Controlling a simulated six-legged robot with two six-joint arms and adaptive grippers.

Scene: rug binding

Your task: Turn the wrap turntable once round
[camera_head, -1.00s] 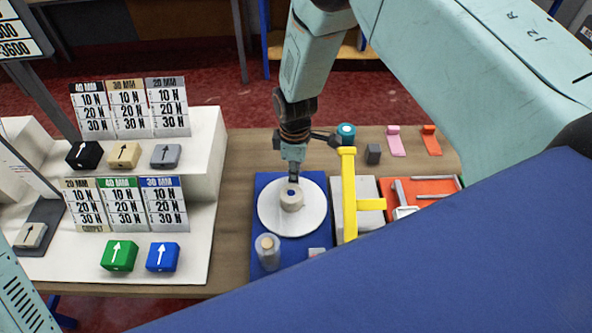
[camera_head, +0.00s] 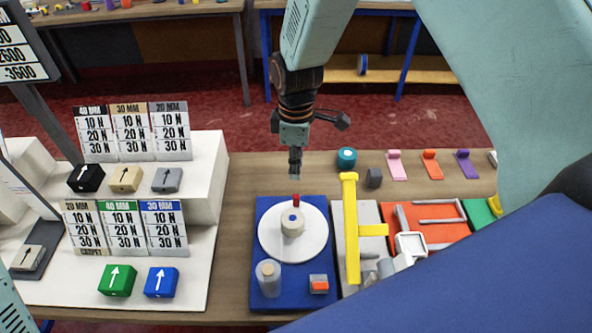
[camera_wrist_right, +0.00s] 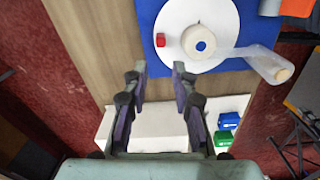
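The wrap turntable is a round white disc (camera_head: 270,238) on a blue base (camera_head: 267,212). A pale roll (camera_head: 291,228) with a blue centre sits in its middle, and a small red block (camera_head: 295,198) stands at its back edge. The disc (camera_wrist_right: 183,60), roll (camera_wrist_right: 201,42) and red block (camera_wrist_right: 160,40) also show in the right wrist view. My right gripper (camera_head: 295,176) points down just behind and above the red block, apart from it. In the wrist view its fingers (camera_wrist_right: 158,72) are spread with nothing between them. My left gripper is out of view.
A clear cylinder (camera_head: 268,278) and a small orange-topped block (camera_head: 318,284) stand on the blue base's front. A yellow bar (camera_head: 350,225) rises right of it. A white stepped display (camera_head: 208,185) with coloured blocks stands left. Bare wood lies behind the base.

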